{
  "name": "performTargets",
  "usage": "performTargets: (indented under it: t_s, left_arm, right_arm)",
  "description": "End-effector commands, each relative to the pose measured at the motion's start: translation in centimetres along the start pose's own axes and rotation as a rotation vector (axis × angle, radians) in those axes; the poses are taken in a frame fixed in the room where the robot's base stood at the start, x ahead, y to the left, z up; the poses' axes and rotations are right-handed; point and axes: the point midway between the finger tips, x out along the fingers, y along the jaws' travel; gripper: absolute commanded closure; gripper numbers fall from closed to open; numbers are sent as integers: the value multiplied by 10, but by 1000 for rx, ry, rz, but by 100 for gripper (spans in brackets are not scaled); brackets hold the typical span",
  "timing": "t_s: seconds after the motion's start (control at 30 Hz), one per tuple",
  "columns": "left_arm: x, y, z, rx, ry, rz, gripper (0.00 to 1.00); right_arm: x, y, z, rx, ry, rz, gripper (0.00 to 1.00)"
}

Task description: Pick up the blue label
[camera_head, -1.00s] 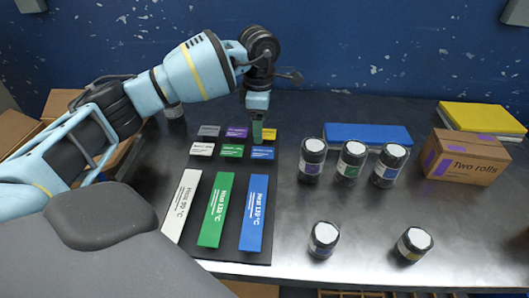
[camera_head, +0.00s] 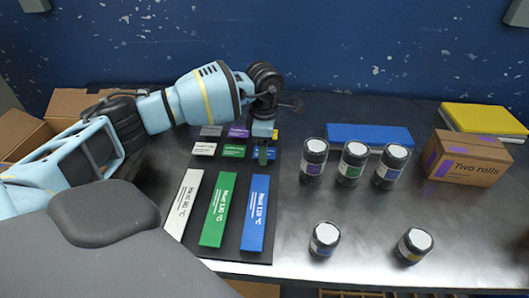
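A small blue label (camera_head: 273,154) lies on the dark board (camera_head: 228,254), at the right end of its second row of small labels. My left gripper (camera_head: 263,160) points down right over this label and covers part of it. I cannot tell whether its fingertips touch the label or how far apart they are. A long blue strip (camera_head: 255,215) with white heat text lies nearer on the same board, clear of the gripper. My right gripper is not in view.
The board also holds white (camera_head: 184,205) and green (camera_head: 218,210) long strips and several small labels. To the right stand several dark jars (camera_head: 313,162), a blue block (camera_head: 368,135) and a cardboard box (camera_head: 467,158).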

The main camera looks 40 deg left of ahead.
Motion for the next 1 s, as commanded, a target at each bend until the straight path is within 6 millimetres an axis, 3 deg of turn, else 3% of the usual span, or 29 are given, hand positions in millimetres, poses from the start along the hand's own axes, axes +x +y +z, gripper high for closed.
performTargets:
  t_s: [0.87,1.0]
  left_arm:
    - [5,0,0,0,0,-1,33]
    - [5,0,0,0,0,-1,51]
  right_arm:
    - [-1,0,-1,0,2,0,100]
    - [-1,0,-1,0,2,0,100]
